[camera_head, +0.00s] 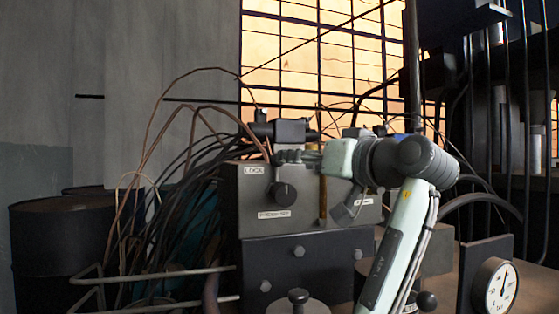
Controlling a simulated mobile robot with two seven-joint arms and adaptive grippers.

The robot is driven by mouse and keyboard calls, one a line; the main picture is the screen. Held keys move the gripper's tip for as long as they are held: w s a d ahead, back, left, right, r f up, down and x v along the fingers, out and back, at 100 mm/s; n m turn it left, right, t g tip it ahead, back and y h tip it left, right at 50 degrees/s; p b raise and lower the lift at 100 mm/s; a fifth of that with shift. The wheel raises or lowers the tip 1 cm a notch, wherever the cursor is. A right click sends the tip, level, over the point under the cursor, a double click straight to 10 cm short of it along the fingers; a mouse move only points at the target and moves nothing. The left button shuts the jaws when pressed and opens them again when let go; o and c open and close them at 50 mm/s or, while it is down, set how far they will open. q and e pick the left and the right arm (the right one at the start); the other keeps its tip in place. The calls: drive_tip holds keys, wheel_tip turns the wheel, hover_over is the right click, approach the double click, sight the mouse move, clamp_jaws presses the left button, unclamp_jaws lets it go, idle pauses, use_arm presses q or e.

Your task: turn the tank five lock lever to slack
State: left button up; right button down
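A grey control box (240,205) stands in the middle, with a plate reading LOCK at its upper left. A dark knob or lever (284,194) sits on its front above a small label too small to read. I cannot tell which tank it belongs to or which setting it points at. My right arm rises from the lower right, and its wrist crosses in front of the box's right part. My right gripper (297,156) seems to be at the box's top edge, above the knob and apart from it. Its fingers are too small and cluttered to read. My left gripper is out of view.
Loose cables (185,185) hang left of the box. Dark drums (50,235) stand at the far left. A round gauge (497,287) is at lower right. My arm hides the box's right side.

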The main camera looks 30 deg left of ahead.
sight(277, 174)
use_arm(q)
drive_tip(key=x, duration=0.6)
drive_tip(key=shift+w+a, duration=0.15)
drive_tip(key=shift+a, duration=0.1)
use_arm(e)
drive_tip(key=shift+s+d+f+g, duration=0.3)
drive_tip(key=shift+s+d, duration=0.15)
drive_tip(key=shift+s, duration=0.1)
drive_tip(key=shift+s+d+f+g, duration=0.2)
drive_tip(key=shift+s+d+g, duration=0.1)
drive_tip(key=shift+s+d, duration=0.15)
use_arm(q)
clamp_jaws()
